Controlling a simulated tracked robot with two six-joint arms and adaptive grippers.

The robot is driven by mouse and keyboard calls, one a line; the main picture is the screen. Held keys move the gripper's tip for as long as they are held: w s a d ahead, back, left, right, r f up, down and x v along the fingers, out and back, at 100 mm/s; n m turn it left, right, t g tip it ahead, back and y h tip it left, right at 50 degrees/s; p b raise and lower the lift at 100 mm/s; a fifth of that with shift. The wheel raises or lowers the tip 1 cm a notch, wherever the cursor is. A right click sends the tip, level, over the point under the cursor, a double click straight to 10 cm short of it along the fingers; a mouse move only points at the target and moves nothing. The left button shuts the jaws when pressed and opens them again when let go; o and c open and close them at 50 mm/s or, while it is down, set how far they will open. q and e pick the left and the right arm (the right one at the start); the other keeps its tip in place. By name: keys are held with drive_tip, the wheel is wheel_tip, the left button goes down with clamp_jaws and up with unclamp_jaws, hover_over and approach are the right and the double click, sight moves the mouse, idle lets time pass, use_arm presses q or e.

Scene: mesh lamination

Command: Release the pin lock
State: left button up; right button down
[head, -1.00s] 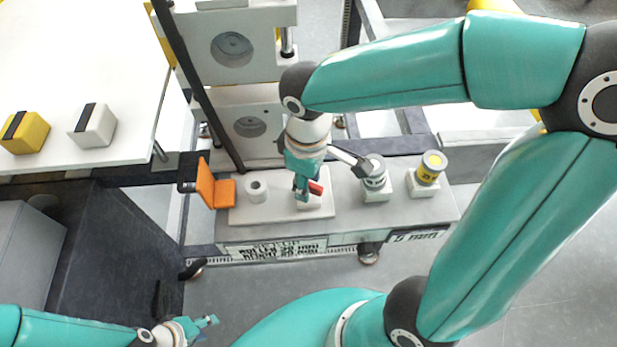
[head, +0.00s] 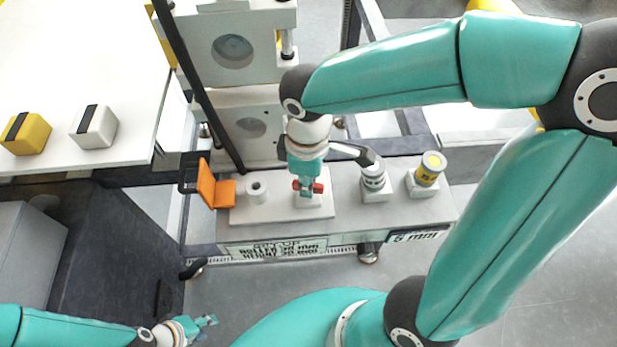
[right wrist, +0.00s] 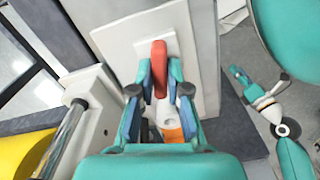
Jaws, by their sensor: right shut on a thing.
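The red pin-lock handle (head: 318,188) sits over a small white block (head: 313,201) on the pale plate of the bench. My right gripper (head: 306,190) points down at it, with its fingers on the handle's middle. In the right wrist view the red handle (right wrist: 159,62) stands out between the two fingers of my right gripper (right wrist: 160,85), which is shut on it. The pin's lower part is hidden by the gripper. My left gripper (head: 209,325) is low at the left, far from the lock, empty, with its fingers apart.
An orange flap (head: 207,184) and a white hollow cylinder (head: 257,191) stand left of the lock. A tall white roller frame (head: 240,95) rises behind. A yellow block (head: 26,133) and white block (head: 95,126) lie on the left table.

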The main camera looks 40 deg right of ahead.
drive_tip(key=shift+n+p, duration=0.3)
drive_tip(key=shift+n, duration=1.2)
drive_tip(key=c, duration=1.1)
unclamp_jaws()
drive_tip(key=shift+c, duration=0.2)
wheel_tip(320, 180, up, 12)
